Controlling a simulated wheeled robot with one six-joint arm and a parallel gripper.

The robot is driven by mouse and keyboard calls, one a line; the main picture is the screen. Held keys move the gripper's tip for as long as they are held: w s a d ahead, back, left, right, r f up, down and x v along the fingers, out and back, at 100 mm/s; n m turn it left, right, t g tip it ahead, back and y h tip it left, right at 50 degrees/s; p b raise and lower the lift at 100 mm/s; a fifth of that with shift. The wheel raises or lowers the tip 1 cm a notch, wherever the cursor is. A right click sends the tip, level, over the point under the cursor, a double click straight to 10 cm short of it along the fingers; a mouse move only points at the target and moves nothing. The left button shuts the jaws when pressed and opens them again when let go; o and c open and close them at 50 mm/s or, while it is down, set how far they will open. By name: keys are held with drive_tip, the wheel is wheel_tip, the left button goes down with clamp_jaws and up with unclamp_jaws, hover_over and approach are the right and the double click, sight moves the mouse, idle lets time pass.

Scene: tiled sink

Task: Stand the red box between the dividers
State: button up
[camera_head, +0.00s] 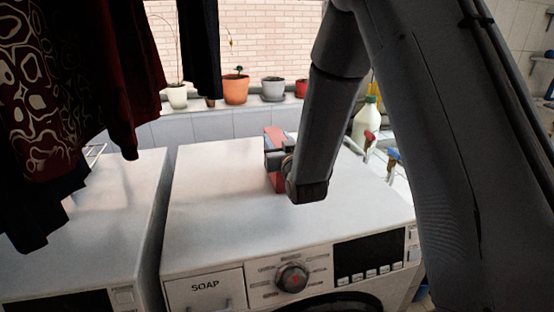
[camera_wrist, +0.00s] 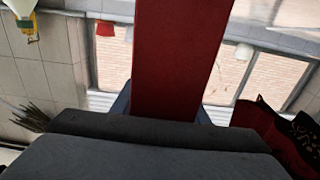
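The red box (camera_head: 274,133) is above the back part of the right washing machine's top, at my gripper (camera_head: 275,158). Red shows above and below the gripper's dark fingers. In the wrist view the box (camera_wrist: 178,60) is a tall red slab rising between the two fingers (camera_wrist: 163,110), which close on its sides. Whether its lower end touches the machine top is hard to tell. Thin white wire bars (camera_head: 95,154) show at the back of the left machine; I cannot tell whether they are the dividers. My arm hides part of the right side.
The white washing machine (camera_head: 220,220) has a mostly clear top. Another white machine (camera_head: 90,215) stands left, with dark clothes (camera_head: 75,80) hanging over it. A pale bottle (camera_head: 365,120) and spray bottles stand at right. Potted plants (camera_head: 236,90) line the window sill.

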clamp_jaws()
drive_tip(key=shift+r, duration=0.15)
